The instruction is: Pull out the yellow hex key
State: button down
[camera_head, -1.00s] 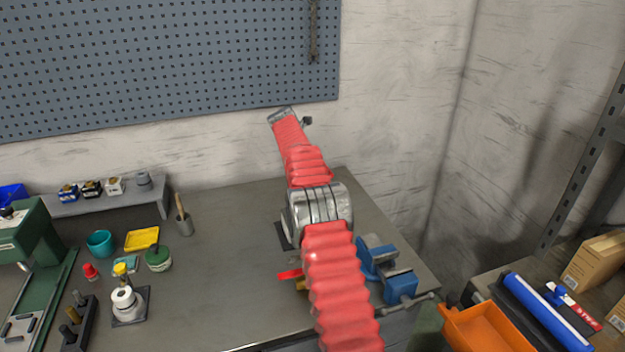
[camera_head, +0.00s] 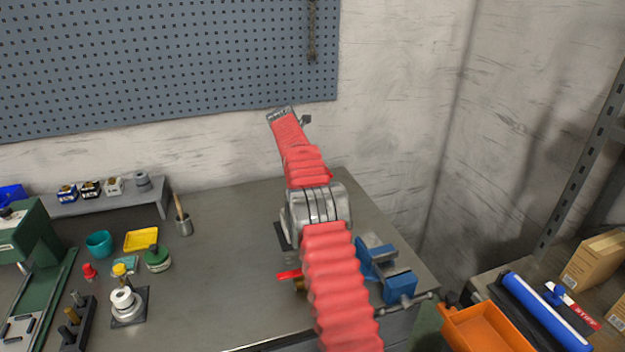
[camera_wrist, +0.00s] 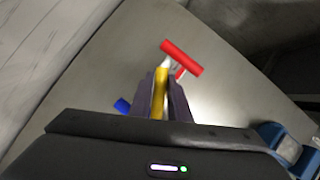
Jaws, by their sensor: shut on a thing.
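In the wrist view, my gripper (camera_wrist: 162,97) is shut on the yellow hex key (camera_wrist: 161,78), which shows as a yellow strip between its two dark fingers. A red T-shaped handle (camera_wrist: 182,58) is just beyond the fingertips, to the right of the yellow key. A small blue end (camera_wrist: 122,105) shows left of the fingers. In the head view, a red handle (camera_head: 288,275) shows at the left edge of my red arm, with a bit of yellow by it. My gripper is hidden behind the arm there. The lower end of the yellow key cannot be seen.
A blue vise (camera_head: 399,285) sits at the right edge of the grey bench (camera_head: 235,255), close to my arm.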

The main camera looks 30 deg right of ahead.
jog(key=shift+r, duration=0.3)
dwell(0.5)
jog(key=c, duration=1.6)
grip_release()
jog(key=v, duration=1.3)
jog(key=shift+a+r, duration=0.15)
jog(key=shift+r, duration=0.15)
